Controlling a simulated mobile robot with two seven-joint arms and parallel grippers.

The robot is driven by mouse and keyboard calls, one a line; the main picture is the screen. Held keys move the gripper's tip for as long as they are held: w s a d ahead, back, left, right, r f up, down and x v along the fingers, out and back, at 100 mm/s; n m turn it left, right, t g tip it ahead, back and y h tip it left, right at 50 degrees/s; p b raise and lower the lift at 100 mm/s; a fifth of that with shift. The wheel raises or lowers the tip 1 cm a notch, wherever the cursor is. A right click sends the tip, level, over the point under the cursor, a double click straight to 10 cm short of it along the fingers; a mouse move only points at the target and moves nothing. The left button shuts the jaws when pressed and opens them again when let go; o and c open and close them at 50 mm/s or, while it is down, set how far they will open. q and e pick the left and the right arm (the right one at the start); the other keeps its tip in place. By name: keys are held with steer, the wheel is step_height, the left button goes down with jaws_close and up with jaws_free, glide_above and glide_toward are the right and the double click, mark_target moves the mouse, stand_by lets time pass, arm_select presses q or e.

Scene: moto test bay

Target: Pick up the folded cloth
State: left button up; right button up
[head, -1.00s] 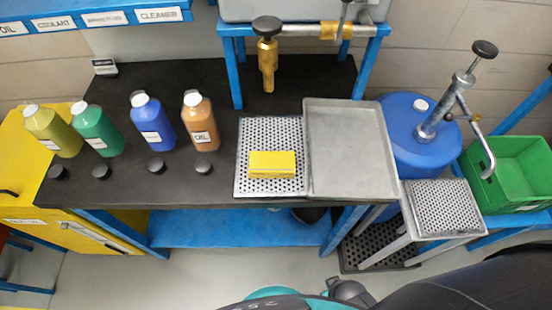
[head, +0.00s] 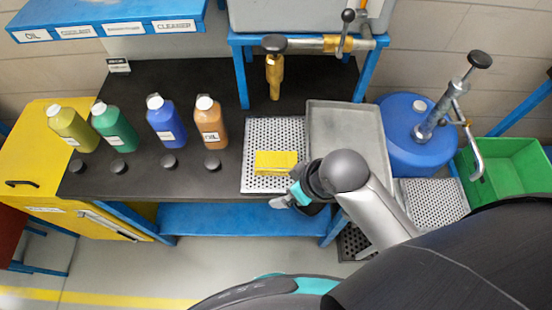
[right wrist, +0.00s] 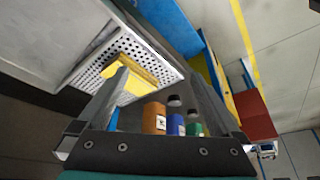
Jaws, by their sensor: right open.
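The folded cloth (head: 275,161) is a yellow block lying on the perforated metal tray (head: 257,133) at the front of the black bench. It also shows in the right wrist view (right wrist: 137,60), partly hidden behind the left finger. My right gripper (head: 285,201) is just in front of the cloth, near the bench's front edge; its fingers are small in the head view. In the right wrist view my right gripper (right wrist: 165,85) is open, with nothing held between its fingers. My left gripper is not in view.
A plain grey tray (head: 345,130) adjoins on the right, partly behind my right arm. A brass tap (head: 274,75) hangs behind the perforated tray. Several bottles, including an orange one (head: 211,125), stand to the left with black caps before them. A blue drum (head: 408,150) stands right.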

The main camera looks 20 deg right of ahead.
steer(key=w+a+r+n+g+y, duration=0.1)
steer(key=w+a+r+n+y, duration=0.1)
steer(key=w+r+n, duration=0.3)
steer(key=w+d+r+n+g, duration=0.25)
steer(key=w+d+n, duration=0.2)
steer(key=d, duration=0.25)
glide_above(277, 161)
steer(key=d, duration=0.1)
steer(key=shift+m+t, duration=0.35)
steer(key=shift+t, duration=0.1)
steer(key=f, duration=0.9)
steer(key=shift+s, duration=0.4)
steer(key=f, duration=0.4)
steer(key=shift+w+a+f, duration=0.15)
steer(key=shift+w+a, duration=0.05)
steer(key=shift+w+a+f, duration=0.1)
steer(key=shift+a+f, duration=0.05)
steer(key=shift+f, duration=0.4)
steer(key=shift+c, duration=0.2)
steer(key=c, duration=1.1)
